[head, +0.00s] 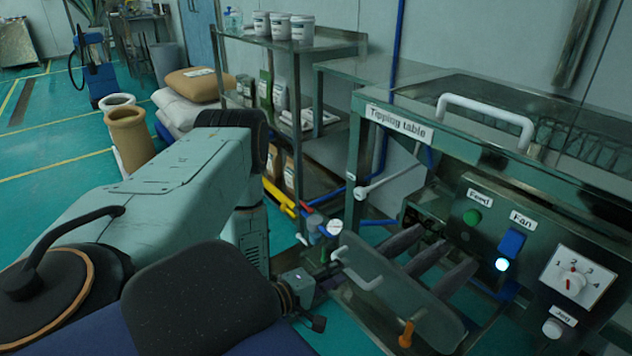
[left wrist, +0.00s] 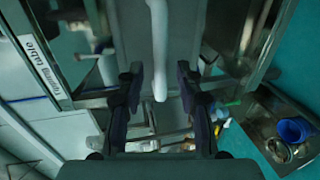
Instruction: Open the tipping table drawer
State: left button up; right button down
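The tipping table (head: 452,148) stands at the right, with its label on the front edge. Low on its front is a grey drawer panel (head: 400,296) with a pale bar handle (head: 358,264). Several dark elongated shapes lie between this panel and the table body. My left gripper (left wrist: 160,88) is open in the left wrist view, with a white bar handle (left wrist: 158,45) between its two dark fingers. Whether the fingers touch the bar is unclear. In the head view, my left gripper is close to the drawer handle and partly hidden behind my forearm. My right gripper is not in view.
A control box (head: 483,218) with a green button, a lit switch and a dial is right of the drawer. A white handle (head: 485,110) is on the table top. A metal shelf (head: 296,60) with tubs stands behind. Sacks and brown containers (head: 127,137) are at left.

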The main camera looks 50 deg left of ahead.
pick_arm(q)
jog(key=v, duration=0.8)
jog(key=shift+s, duration=0.1)
dwell(0.5)
jog(key=s+d+f+m+g, duration=0.6)
jog(key=d+f+m+g, duration=0.15)
jog(key=f+g, duration=0.2)
jog(key=s+d+r+m+g+y+p, duration=0.1)
jog(key=s+d+r+m+g+p, duration=0.2)
jog(key=s+d+m+g, duration=0.3)
jog(key=shift+s+d+r+m, duration=0.6)
jog(key=shift+s+d+m, duration=0.5)
jog(key=shift+s+m, duration=0.9)
